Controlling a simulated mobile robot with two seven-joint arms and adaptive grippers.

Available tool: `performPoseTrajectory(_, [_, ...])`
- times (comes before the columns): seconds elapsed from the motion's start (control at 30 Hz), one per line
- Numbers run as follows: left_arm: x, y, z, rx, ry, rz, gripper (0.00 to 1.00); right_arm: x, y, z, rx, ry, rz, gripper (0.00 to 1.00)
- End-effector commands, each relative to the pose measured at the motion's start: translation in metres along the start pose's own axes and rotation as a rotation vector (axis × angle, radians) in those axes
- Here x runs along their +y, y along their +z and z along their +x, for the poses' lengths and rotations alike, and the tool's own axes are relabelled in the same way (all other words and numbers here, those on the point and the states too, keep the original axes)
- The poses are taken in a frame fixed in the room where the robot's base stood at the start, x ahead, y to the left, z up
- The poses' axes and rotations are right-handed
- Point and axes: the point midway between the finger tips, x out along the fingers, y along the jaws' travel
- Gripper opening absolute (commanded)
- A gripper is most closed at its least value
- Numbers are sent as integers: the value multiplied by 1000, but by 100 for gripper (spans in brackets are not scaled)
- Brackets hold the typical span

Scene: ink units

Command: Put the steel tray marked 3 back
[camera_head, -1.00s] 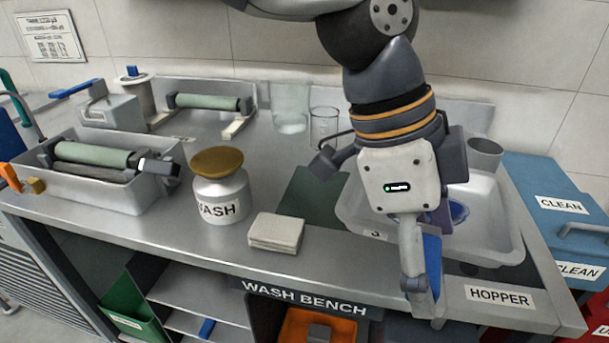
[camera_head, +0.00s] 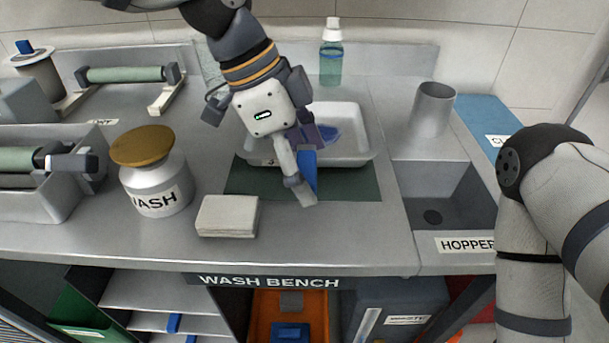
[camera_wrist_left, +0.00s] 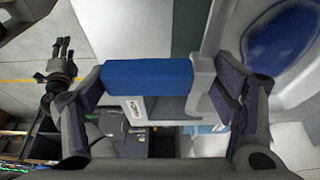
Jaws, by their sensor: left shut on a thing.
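The pale steel tray (camera_head: 352,158), with a blue ink smear inside, is over the dark green mat (camera_head: 345,190) on the bench. I cannot tell whether it touches the mat. My left gripper (camera_head: 306,168) is shut on the tray's blue front grip, which also shows between the fingers in the left wrist view (camera_wrist_left: 148,76).
The wash jar (camera_head: 155,180) and a pale folded cloth (camera_head: 228,216) stand left of the mat. The hopper basin (camera_head: 440,195) and a grey cup (camera_head: 433,108) are right of it. A green bottle (camera_head: 331,58) stands behind the tray. Bare bench lies in front.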

Motion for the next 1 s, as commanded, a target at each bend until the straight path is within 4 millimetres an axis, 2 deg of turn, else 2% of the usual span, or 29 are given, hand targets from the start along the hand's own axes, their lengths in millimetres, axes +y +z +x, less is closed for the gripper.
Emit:
performPoseTrajectory(0.1, [-8, 7, 13, 0, 0, 0, 51, 0, 2, 3, -8, 0, 0, 40])
performPoseTrajectory(0.23, [-7, 15, 33, 0, -3, 3, 51, 0, 2, 3, -8, 0, 0, 40])
performPoseTrajectory(0.57, [-7, 16, 36, 0, -6, 3, 51, 0, 1, 2, -7, 0, 0, 40])
performPoseTrajectory(0.6, [-7, 17, 37, -1, -5, 2, 81, 0, 1, 2, -7, 0, 0, 40])
performPoseTrajectory(0.7, [-7, 17, 36, 0, -5, 2, 99, 0, 1, 2, -7, 0, 0, 40])
performPoseTrajectory(1.0, [-7, 17, 36, 0, -5, 2, 99, 0, 1, 2, -7, 0, 0, 40])
